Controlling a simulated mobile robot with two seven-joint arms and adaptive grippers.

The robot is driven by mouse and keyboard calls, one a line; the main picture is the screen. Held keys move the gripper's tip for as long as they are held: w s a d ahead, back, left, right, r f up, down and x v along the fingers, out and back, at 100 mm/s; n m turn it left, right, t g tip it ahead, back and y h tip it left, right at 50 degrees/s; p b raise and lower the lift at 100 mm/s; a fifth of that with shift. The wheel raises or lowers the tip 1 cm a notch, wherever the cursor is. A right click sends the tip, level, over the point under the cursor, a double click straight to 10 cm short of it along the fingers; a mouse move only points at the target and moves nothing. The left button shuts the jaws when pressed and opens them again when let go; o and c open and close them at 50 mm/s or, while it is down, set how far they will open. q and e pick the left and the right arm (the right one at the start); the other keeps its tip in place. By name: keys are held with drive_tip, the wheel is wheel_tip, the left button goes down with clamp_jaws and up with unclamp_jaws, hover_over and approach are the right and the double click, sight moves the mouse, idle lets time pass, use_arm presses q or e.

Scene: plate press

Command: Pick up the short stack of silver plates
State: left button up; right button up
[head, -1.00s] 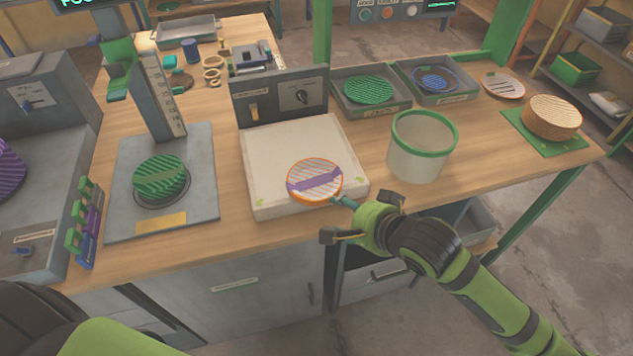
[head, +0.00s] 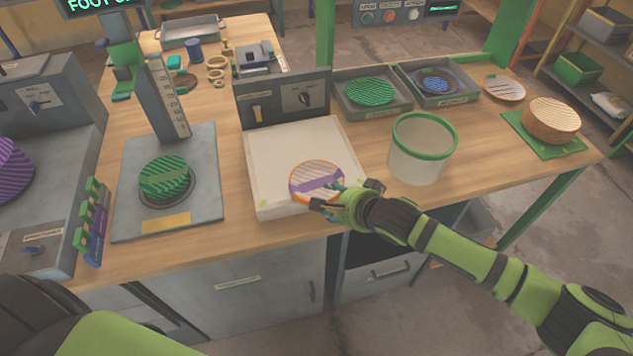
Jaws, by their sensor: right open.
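A short round stack of silver-white striped plates (head: 316,174) with an orange edge and a purple band lies near the front right of a pale square platform (head: 285,150). My right gripper (head: 330,204) is open at the stack's front right edge. Its fingers overlap the rim in the picture; I cannot tell whether they touch it. The nearest part of the rim is partly hidden by the gripper. Only a part of my left arm shows at the lower left; its gripper is out of view.
A green-rimmed bin (head: 420,150) stands right of the platform. A control box (head: 285,97) is behind it. A green striped disc (head: 165,177) sits on a grey press base (head: 195,215) at left. Trays with green (head: 369,91) and blue (head: 435,82) discs stand behind.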

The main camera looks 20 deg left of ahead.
drive_tip(key=shift+c, duration=0.4)
clamp_jaws()
drive_tip(key=shift+f, duration=0.1)
